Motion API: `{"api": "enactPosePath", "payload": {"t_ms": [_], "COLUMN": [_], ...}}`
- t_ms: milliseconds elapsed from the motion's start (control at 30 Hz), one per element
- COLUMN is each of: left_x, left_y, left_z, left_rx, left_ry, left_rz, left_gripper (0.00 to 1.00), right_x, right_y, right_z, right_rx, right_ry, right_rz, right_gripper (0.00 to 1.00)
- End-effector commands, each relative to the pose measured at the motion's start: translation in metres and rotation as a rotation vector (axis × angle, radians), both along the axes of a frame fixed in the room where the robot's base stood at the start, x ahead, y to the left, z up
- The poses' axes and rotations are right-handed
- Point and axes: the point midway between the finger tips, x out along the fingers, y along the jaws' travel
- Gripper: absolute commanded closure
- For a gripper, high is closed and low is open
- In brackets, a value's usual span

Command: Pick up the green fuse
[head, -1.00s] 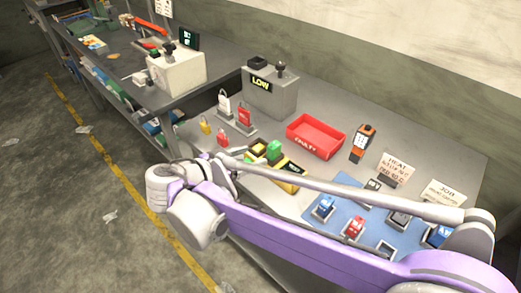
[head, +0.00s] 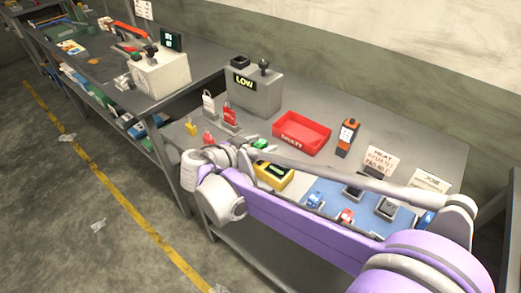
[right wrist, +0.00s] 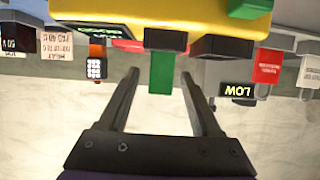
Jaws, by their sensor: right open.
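The yellow unit (right wrist: 200,18) fills the top of the right wrist view, which looks upside down. A green block, which I take for the green fuse (right wrist: 162,75), sticks out from a dark socket on it. My right gripper (right wrist: 160,76) is open, with one finger on each side of the green block and a gap on both sides. A second green part (right wrist: 250,8) shows at the unit's upper right. In the head view, a green piece (head: 260,143) shows behind my right arm, with the yellow unit (head: 274,179) partly hidden by it. My right fingertips are hidden there.
A red tray (head: 301,134) and a grey box reading LOW (head: 254,92) stand behind. Red and white padlocks (head: 209,101) are to the left. A blue mat (head: 325,205) with several small parts lies on the right, partly under my arm.

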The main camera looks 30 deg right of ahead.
Motion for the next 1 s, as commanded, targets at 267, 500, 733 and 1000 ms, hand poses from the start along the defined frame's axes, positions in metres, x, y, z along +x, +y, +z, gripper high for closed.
{"api": "enactPosePath", "payload": {"t_ms": [267, 500, 733, 1000], "left_x": [0.0, 0.0, 0.0, 0.001], "left_y": [0.0, 0.0, 0.0, 0.0], "left_z": [0.0, 0.0, 0.0, 0.004], "left_rx": [0.0, 0.0, 0.0, 0.0], "left_ry": [0.0, 0.0, 0.0, -0.001], "left_rz": [0.0, 0.0, 0.0, 0.0], "left_gripper": [1.0, 1.0, 1.0, 1.0], "right_x": [0.0, 0.0, 0.0, 0.0], "right_y": [0.0, 0.001, 0.001, 0.001], "right_z": [0.0, 0.0, 0.0, 0.024], "right_rx": [0.0, 0.0, 0.0, -0.001], "right_ry": [0.0, 0.0, 0.0, 0.0], "right_rz": [0.0, 0.0, 0.0, 0.0], "right_gripper": [0.67, 1.0, 1.0, 1.0]}}
